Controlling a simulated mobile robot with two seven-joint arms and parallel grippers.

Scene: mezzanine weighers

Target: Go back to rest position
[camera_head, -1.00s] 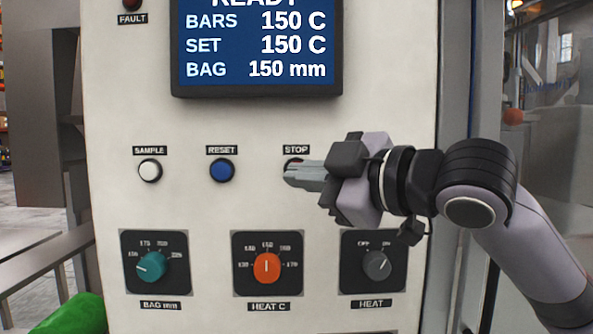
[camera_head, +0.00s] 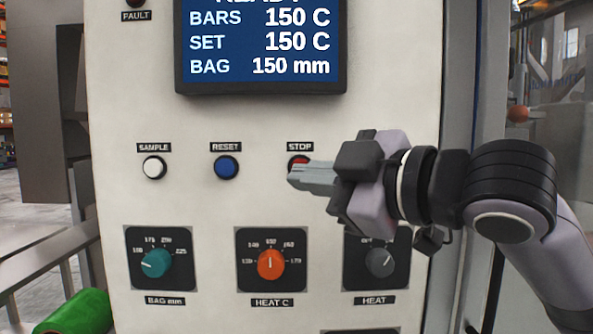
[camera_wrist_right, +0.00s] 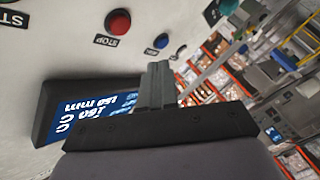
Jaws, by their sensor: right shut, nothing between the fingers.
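My right gripper (camera_head: 296,178) is shut and empty in front of the control panel (camera_head: 215,205). In the head view its fingertips overlap the lower part of the red STOP button (camera_head: 299,161). In the right wrist view the shut fingers (camera_wrist_right: 155,72) stand apart from the STOP button (camera_wrist_right: 118,22), so they do not appear to touch it. My left gripper is not in view.
The panel has a white SAMPLE button (camera_head: 154,167), a blue RESET button (camera_head: 226,166), a teal BAG knob (camera_head: 156,263), an orange HEAT C knob (camera_head: 270,264) and a HEAT knob (camera_head: 380,262). The screen (camera_head: 262,45) reads 150 C. A green roll (camera_head: 82,312) lies lower left.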

